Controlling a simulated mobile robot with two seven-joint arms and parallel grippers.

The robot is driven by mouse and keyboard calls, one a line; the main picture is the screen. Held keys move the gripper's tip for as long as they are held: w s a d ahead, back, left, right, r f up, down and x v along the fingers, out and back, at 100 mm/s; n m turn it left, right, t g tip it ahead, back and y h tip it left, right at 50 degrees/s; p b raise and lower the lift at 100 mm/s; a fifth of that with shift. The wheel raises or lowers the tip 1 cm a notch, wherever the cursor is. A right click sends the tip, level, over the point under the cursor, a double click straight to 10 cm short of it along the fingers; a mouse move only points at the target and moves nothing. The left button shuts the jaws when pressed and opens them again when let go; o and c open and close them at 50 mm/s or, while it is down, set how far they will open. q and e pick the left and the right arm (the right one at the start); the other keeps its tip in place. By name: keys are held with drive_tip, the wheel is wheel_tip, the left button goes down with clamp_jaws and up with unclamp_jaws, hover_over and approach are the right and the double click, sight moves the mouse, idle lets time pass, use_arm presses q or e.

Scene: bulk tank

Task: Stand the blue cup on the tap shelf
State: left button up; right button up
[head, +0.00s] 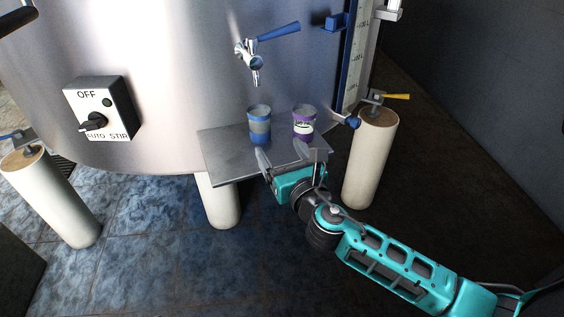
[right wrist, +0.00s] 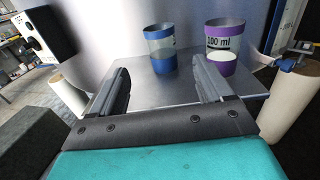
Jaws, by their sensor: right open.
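The blue cup (head: 259,124) stands upright on the metal tap shelf (head: 222,158), below and close to the tap (head: 250,55). In the right wrist view the blue cup (right wrist: 161,50) stands beyond my open fingers, roughly between them and apart from both. My right gripper (head: 290,160) is open and empty at the front edge of the shelf. Its fingers also show in the right wrist view (right wrist: 162,88), reaching over the shelf (right wrist: 150,92). My left gripper is in neither view.
A control box (head: 101,108) is on the tank wall. The shelf's left part is clear. A blue-handled valve (head: 352,122) is at right.

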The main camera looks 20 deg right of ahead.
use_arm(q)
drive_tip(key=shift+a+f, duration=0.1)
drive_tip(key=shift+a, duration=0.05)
use_arm(e)
drive_tip(key=s+a+f+m+g+y, duration=0.1)
drive_tip(key=s+f+m, duration=0.4)
drive_tip(key=m, duration=0.6)
drive_tip(key=s+a+f+m+g+y, duration=0.1)
drive_tip(key=s+f+m, duration=0.4)
drive_tip(key=m, duration=0.6)
drive_tip(key=s+a+f+m+g+y, duration=0.1)
drive_tip(key=s+a+f+m+g, duration=0.2)
drive_tip(key=s+f+m+g, duration=0.2)
drive_tip(key=s+m, duration=0.3)
drive_tip(key=m, duration=0.3)
drive_tip(key=shift+f, duration=0.25)
